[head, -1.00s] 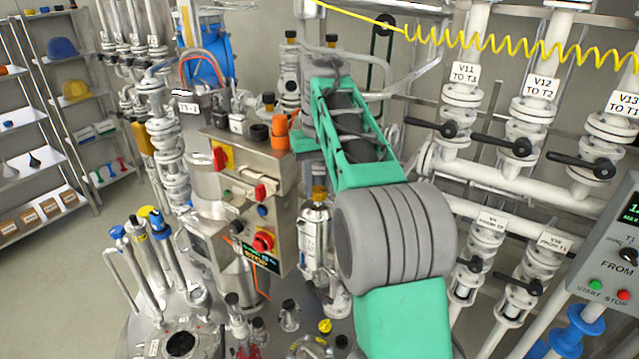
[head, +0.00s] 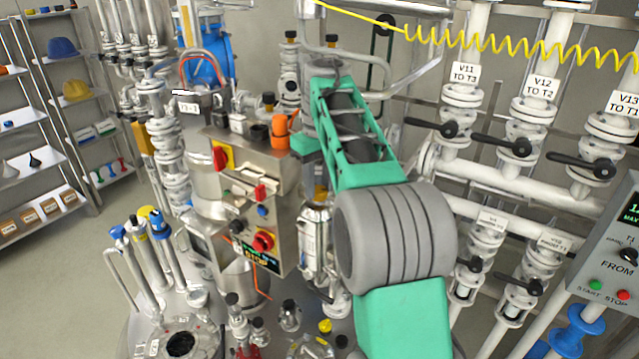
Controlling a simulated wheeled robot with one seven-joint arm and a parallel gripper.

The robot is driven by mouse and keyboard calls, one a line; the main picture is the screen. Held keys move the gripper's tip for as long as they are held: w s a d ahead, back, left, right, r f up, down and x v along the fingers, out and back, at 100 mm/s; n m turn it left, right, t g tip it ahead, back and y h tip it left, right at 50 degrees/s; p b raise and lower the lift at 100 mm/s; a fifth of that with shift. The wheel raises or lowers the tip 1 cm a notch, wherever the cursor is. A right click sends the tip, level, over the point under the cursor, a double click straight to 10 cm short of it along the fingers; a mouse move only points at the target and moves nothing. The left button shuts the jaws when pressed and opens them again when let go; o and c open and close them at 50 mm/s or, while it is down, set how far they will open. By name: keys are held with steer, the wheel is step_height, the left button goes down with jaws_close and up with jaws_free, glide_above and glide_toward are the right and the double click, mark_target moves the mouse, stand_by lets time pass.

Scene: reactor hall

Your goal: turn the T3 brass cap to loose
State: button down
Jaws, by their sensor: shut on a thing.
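My teal and grey arm rises through the middle of the head view and bends towards the fittings behind the control box. My gripper does not show; the arm hides the area at its end. A tag that seems to read T3-1 (head: 187,106) hangs on the vessel at upper left. A small fitting with a dark top and brass-coloured band (head: 268,98) stands right of it. A similar capped fitting (head: 291,38) stands further up. A brass-coloured part (head: 320,192) shows partly behind my arm. I cannot tell which is the T3 brass cap.
A steel control box (head: 245,190) with red and yellow switches stands close left of my arm. An orange cylinder (head: 280,131) is by its top. Valves with black levers (head: 437,127) line the right. A yellow coiled hose (head: 500,48) hangs above. Floor at lower left is clear.

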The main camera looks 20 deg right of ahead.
mark_target(318, 189)
steer(key=c, duration=1.5)
jaws_free()
steer(key=shift+r, duration=0.2)
steer(key=o, duration=0.5)
steer(key=shift+f, duration=0.15)
step_height(318, 189, up, 8)
steer(key=shift+f, duration=0.1)
